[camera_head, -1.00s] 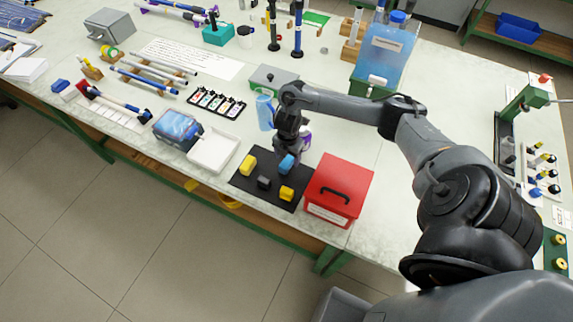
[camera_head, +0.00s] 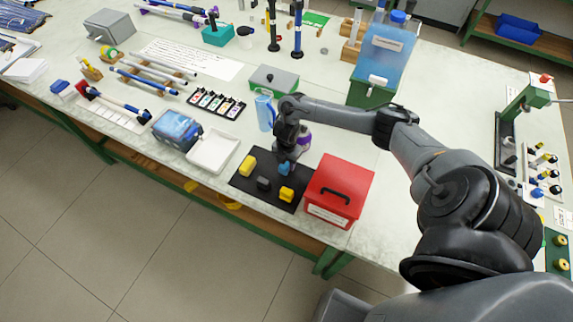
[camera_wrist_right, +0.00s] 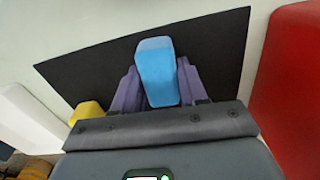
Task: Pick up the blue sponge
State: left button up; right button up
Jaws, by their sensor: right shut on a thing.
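The blue sponge (camera_head: 284,169) is at the far right part of the black mat (camera_head: 239,181). In the right wrist view the blue sponge (camera_wrist_right: 155,70) sits between the two purple-grey fingers of my right gripper (camera_wrist_right: 156,88), which is shut on it. In the head view my right gripper (camera_head: 287,160) points down over the mat and covers part of the sponge. I cannot tell whether the sponge touches the mat. My left gripper is not in view.
Two yellow sponges (camera_head: 248,166) (camera_head: 287,194) and a dark grey one (camera_head: 263,183) lie on the mat. A red box (camera_head: 340,180) with a black handle stands close to the right. A white tray (camera_head: 213,165) is to the left, and a blue pitcher (camera_head: 264,110) stands behind.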

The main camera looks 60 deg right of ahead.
jog(key=shift+r, duration=0.15)
notch_tip(320, 180, up, 8)
jog(key=shift+d+r+p, duration=0.1)
jog(key=shift+r+p, duration=0.15)
jog(key=shift+p, duration=0.95)
jog(key=shift+r, duration=0.65)
jog(key=o, duration=0.3)
jog(key=shift+c, duration=1)
jog(key=shift+w, duration=0.1)
